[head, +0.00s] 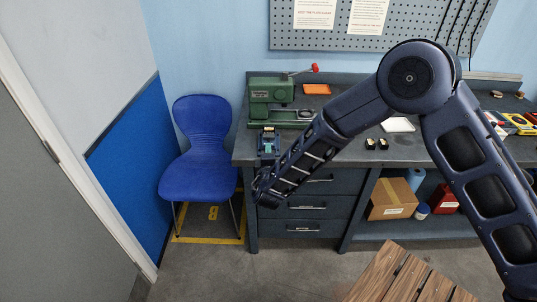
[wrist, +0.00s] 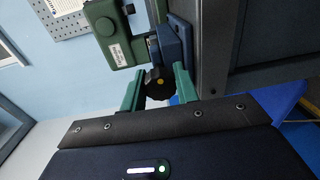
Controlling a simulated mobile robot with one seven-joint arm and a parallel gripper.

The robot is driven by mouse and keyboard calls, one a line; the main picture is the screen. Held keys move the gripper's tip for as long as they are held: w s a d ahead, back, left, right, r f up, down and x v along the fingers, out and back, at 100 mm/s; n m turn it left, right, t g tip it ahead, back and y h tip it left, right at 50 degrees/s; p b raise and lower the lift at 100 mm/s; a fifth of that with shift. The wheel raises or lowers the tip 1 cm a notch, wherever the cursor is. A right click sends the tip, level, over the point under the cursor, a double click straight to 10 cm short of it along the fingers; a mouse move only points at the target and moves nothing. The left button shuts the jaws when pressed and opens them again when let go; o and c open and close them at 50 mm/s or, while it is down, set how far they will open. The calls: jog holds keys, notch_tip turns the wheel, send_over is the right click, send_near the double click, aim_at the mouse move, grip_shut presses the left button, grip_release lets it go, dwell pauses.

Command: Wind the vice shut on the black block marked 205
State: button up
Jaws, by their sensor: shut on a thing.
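The blue vice (head: 268,146) sits at the front edge of the bench, below the green press. In the wrist view its blue body (wrist: 178,42) is beyond a round black knob (wrist: 159,83) with a yellow centre dot. My gripper (wrist: 159,88) has its two green fingers on either side of this knob and is shut on it. In the head view my forearm ends just in front of the vice, and the fingertips are hard to make out. Two small dark blocks (head: 377,144) with pale faces stand on the bench. No mark 205 is readable, and the inside of the vice jaws is unclear.
The green press (head: 268,93) stands behind the vice, close to it in the wrist view. An orange tray (head: 317,89) and a white tray (head: 398,125) lie on the bench. A blue chair (head: 205,140) stands left of the bench, and a wooden slatted surface (head: 405,280) is in front.

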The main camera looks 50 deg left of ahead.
jog(key=shift+f+m, duration=0.15)
jog(key=shift+m, duration=0.15)
dwell(0.4)
jog(key=o, duration=0.9)
jog(key=shift+o, duration=0.2)
jog(key=v, duration=1)
jog(key=shift+s+d, duration=0.2)
jog(key=shift+d, duration=0.15)
jog(key=shift+w, duration=0.1)
